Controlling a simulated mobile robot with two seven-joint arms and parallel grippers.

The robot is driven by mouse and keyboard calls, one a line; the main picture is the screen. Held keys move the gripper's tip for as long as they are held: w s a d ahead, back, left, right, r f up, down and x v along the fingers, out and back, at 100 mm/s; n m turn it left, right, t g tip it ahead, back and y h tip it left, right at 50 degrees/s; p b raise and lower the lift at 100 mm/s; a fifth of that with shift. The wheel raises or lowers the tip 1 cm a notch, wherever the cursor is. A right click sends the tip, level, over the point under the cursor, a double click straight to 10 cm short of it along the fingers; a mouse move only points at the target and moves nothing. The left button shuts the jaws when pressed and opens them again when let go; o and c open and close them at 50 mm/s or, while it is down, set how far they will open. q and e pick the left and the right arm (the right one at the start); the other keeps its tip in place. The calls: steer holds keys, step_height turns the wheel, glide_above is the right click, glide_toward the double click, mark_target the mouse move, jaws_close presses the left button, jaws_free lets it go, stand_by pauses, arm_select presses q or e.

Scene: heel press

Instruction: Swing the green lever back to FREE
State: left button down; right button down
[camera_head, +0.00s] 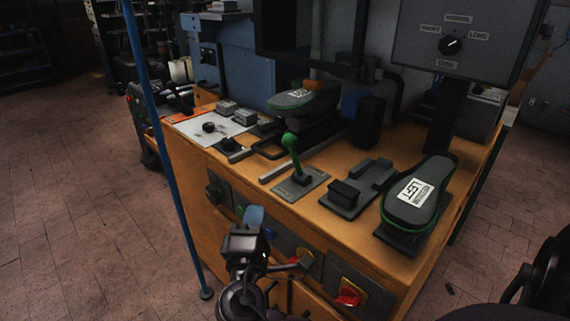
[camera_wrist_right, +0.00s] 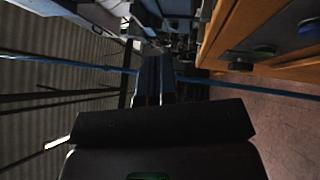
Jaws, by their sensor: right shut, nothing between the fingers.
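The green lever (camera_head: 291,153) stands on a grey plate (camera_head: 301,184) on the bench top in the head view. Its knob leans slightly left and away from the bench's front edge. Any FREE marking on the plate is too small to read. My right gripper (camera_head: 254,216) is in front of the bench's front face, below and left of the lever, and apart from it. In the right wrist view its fingers (camera_wrist_right: 153,80) are together with nothing between them. My left gripper is not in view.
A shoe-shaped sole (camera_head: 418,192) rests on a stand at the bench's right, another (camera_head: 303,95) behind the lever. A control panel (camera_head: 455,40) rises at the back right. A blue pole (camera_head: 165,150) stands left of the bench. Red knobs (camera_head: 349,295) are on the front face.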

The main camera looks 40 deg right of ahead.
mark_target(296, 157)
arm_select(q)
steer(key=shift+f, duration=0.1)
arm_select(e)
steer(key=shift+s+d+r+g+h, duration=0.25)
steer(key=shift+s+d+g+h, duration=0.15)
steer(key=shift+h, duration=0.3)
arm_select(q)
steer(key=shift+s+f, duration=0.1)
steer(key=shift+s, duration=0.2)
arm_select(e)
steer(key=x, duration=0.4)
steer(key=s+x, duration=0.1)
steer(key=x, duration=0.3)
steer(key=d+x, duration=0.1)
steer(key=x, duration=0.3)
steer(key=shift+s+r+p, duration=0.25)
steer(key=shift+s+p, duration=0.05)
steer(key=shift+d+r, duration=0.1)
steer(key=shift+d, duration=0.4)
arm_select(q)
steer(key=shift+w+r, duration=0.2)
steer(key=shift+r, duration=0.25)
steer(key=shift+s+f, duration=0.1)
